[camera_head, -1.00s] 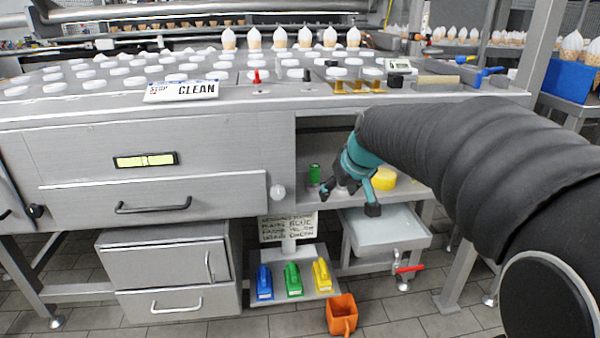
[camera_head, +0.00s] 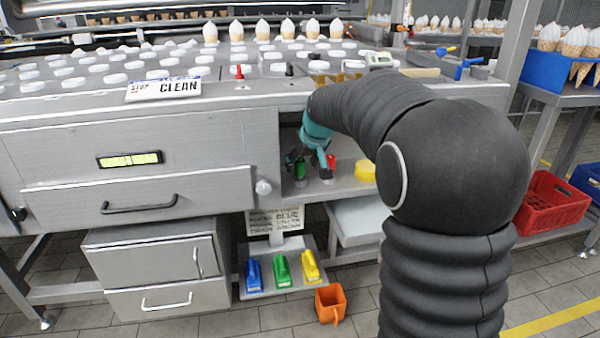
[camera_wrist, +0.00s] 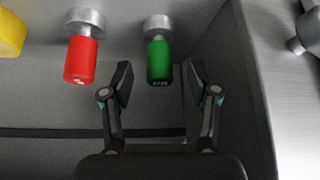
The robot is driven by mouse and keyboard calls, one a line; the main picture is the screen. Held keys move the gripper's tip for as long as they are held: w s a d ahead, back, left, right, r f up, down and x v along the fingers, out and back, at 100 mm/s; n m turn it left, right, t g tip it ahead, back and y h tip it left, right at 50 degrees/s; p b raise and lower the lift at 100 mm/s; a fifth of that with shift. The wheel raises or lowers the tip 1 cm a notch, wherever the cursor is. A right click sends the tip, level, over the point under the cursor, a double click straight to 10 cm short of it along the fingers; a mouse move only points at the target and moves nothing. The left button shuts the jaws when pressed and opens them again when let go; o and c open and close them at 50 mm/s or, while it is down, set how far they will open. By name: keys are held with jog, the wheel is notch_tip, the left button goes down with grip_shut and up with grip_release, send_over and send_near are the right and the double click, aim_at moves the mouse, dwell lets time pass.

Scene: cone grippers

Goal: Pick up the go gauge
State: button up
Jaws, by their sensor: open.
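The green-handled gauge (camera_wrist: 159,62) has a silver metal head and pale lettering too small to read surely; I take it as the go gauge. In the head view, the green gauge (camera_head: 300,168) is on the open shelf under the worktop. My gripper (camera_wrist: 159,76) is open, with one fingertip on each side of the green handle's near end in the wrist view. I see no contact. In the head view, my gripper (camera_head: 311,168) is partly hidden by my arm. A similar red-handled gauge (camera_wrist: 81,58) is just left of it in the wrist view.
A yellow round object (camera_head: 364,171) is farther along the shelf. The bay's side wall (camera_wrist: 232,75) is close to the right finger.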

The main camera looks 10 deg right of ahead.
aim_at(302, 164)
jog(key=x, duration=0.4)
jog(key=shift+f, duration=0.15)
jog(key=shift+c, duration=0.2)
grip_shut()
